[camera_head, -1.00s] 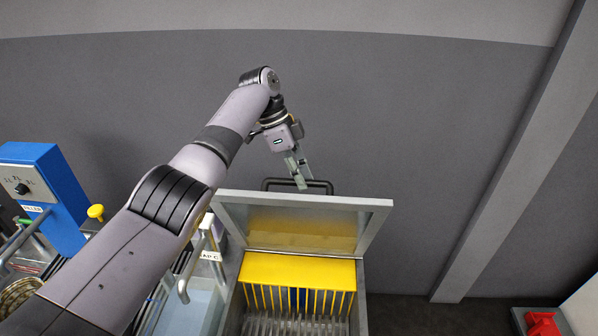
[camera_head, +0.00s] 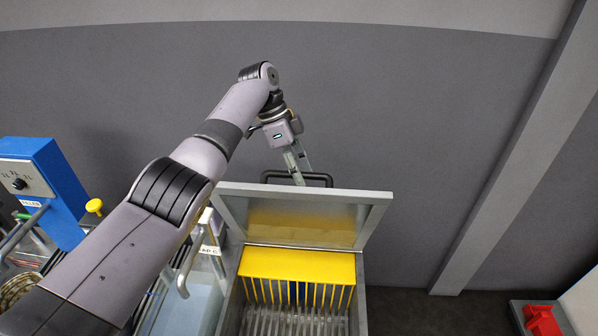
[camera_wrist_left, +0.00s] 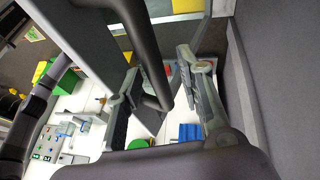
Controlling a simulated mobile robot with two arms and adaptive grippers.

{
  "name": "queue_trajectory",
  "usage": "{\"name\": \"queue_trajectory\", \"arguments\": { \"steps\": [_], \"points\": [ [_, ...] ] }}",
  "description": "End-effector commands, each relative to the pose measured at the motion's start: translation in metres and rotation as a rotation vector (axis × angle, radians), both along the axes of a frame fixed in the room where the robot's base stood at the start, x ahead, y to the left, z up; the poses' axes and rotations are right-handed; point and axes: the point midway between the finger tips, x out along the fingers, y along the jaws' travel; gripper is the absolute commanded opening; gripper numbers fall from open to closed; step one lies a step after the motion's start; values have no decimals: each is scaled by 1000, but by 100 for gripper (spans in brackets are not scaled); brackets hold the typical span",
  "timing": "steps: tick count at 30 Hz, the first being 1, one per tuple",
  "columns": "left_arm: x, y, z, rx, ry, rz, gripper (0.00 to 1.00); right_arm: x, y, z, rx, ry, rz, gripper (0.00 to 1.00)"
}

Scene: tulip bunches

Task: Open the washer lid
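The washer lid (camera_head: 300,222) stands raised and tilted back at the rear of the washer (camera_head: 361,300), so the interior shows. A dark bar handle (camera_head: 320,177) sits on the lid's upper edge. My left gripper (camera_head: 298,176) is at this handle, above the lid's top edge. In the left wrist view, the handle (camera_wrist_left: 147,50) passes between the two separated fingers of my left gripper (camera_wrist_left: 160,66), with gaps beside the bar. It is open, not clamped. My right gripper is not in view.
A yellow guard (camera_head: 298,264) with bars lies inside the washer opening. A blue machine (camera_head: 45,190) with a knob and a yellow button (camera_head: 95,206) stand at left. A grey wall (camera_head: 420,130) is close behind the lid. A red object (camera_head: 541,320) sits at lower right.

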Motion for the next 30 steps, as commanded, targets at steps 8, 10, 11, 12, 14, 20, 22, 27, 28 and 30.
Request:
{"name": "queue_trajectory", "arguments": {
  "steps": [8, 10, 11, 12, 14, 20, 22, 27, 28, 30],
  "points": [
    [1, -1, 25, -2, -5, -1, 35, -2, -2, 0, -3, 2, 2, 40],
    [1, -1, 39, -3, -6, -1, 35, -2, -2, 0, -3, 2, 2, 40],
    [0, -1, 45, -3, -5, -2, 35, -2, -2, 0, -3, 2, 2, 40],
    [0, -1, 53, -2, -5, -1, 35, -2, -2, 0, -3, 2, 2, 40],
    [0, 0, 65, -2, -4, 0, 35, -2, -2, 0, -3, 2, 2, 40],
    [-1, 0, 93, 0, -2, 0, 35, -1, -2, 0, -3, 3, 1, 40],
    [-1, 0, 98, 0, -1, -1, 35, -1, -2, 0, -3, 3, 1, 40],
    [-1, 0, 101, 0, 0, -1, 35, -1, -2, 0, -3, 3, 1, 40],
    [-1, 0, 101, 0, 0, -1, 35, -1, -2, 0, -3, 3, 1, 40],
    [-1, 0, 101, 0, 0, -1, 35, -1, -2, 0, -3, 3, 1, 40]
  ]
}}
